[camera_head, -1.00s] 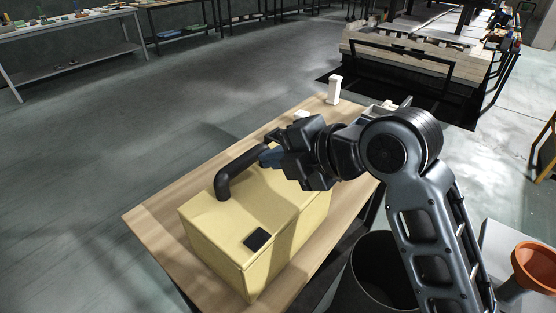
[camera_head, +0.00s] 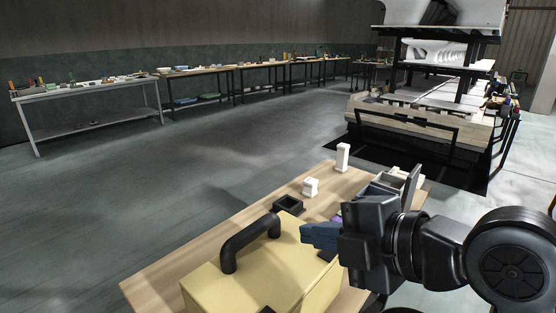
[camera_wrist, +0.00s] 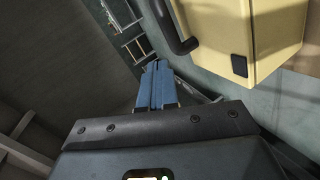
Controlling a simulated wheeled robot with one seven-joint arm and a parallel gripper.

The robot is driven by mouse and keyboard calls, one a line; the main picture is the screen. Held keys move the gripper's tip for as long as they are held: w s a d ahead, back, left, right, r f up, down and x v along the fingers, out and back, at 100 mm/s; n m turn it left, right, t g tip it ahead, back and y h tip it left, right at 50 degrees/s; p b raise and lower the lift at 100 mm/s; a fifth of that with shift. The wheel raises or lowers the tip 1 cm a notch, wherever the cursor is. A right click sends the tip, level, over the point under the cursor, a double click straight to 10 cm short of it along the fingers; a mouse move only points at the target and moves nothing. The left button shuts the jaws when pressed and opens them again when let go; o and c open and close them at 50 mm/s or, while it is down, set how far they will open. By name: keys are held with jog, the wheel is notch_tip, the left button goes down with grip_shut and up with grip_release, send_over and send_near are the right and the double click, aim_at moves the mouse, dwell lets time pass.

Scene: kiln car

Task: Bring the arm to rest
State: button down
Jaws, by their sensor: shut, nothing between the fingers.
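My gripper (camera_head: 306,236) is at the right of the head view, with its blue fingers together and nothing between them. It points left, just right of the black handle (camera_head: 250,242) on the yellow box (camera_head: 262,277). It looks apart from the handle. In the wrist view my gripper's blue fingers (camera_wrist: 157,72) lie side by side. The yellow box (camera_wrist: 275,40) and its black handle (camera_wrist: 178,30) show at the upper right there. My arm reaches in from the right edge of the head view.
The box stands on a wooden table (camera_head: 160,272). Behind it on the table are a black square holder (camera_head: 288,205), a small white block (camera_head: 311,187) and a white upright piece (camera_head: 342,156). A kiln car (camera_head: 420,125) stands at the back right. Open floor lies to the left.

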jog(key=s+d+f+m+t+h, duration=0.2)
jog(key=s+f+m+h, duration=0.1)
jog(key=s+f+m, duration=0.5)
jog(key=s+d+f+m+t+h, duration=0.25)
jog(key=s+f+m, duration=0.3)
jog(key=m, duration=0.45)
jog(key=s+d+m+h, duration=0.1)
jog(key=s+d+m, duration=0.2)
jog(key=s, duration=0.7)
jog(key=s+d+m+h, duration=0.2)
jog(key=s+d, duration=0.4)
jog(key=s, duration=0.5)
jog(key=shift+s+d+f+m+t, duration=0.25)
jog(key=shift+f+m+t, duration=0.1)
jog(key=shift+f+m, duration=0.1)
